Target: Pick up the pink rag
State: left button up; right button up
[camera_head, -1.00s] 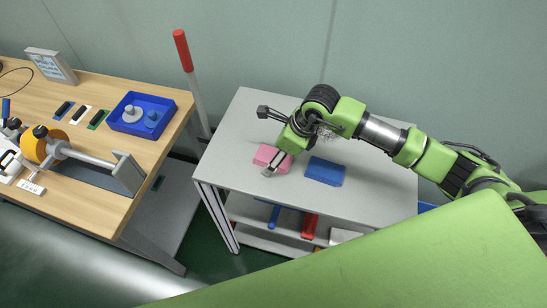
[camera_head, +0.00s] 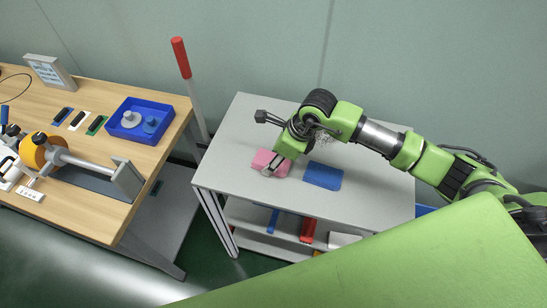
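The pink rag (camera_head: 264,158) is a flat folded block on the grey table, left of a blue rag (camera_head: 323,176). My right gripper (camera_head: 265,143) reaches in from the right and is over the pink rag. Its fingers are spread wide, one beyond the rag's far side and one over its near part, hiding some of it. No part of the rag is visibly gripped. Whether the near finger touches the rag cannot be told. My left gripper is not in view.
The grey table (camera_head: 370,200) has free room around the rags; a lower shelf holds a red item (camera_head: 308,230) and others. A wooden bench (camera_head: 85,215) at left carries a blue tray (camera_head: 165,107) and a yellow-wheeled device (camera_head: 38,150). A red-topped pole (camera_head: 181,58) stands between.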

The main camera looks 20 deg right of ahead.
notch_tip(320, 180, up, 3)
jog(key=b, duration=0.3)
jog(key=shift+f, duration=0.1)
jog(key=s+a+r+b, duration=0.3)
jog(key=s+a+r, duration=0.6)
jog(key=s+r, duration=0.1)
jog(key=shift+s+r+b, duration=0.15)
jog(key=shift+s+b, duration=0.15)
jog(key=shift+s, duration=0.2)
jog(key=shift+w+d, duration=0.1)
jog(key=shift+c, duration=0.2)
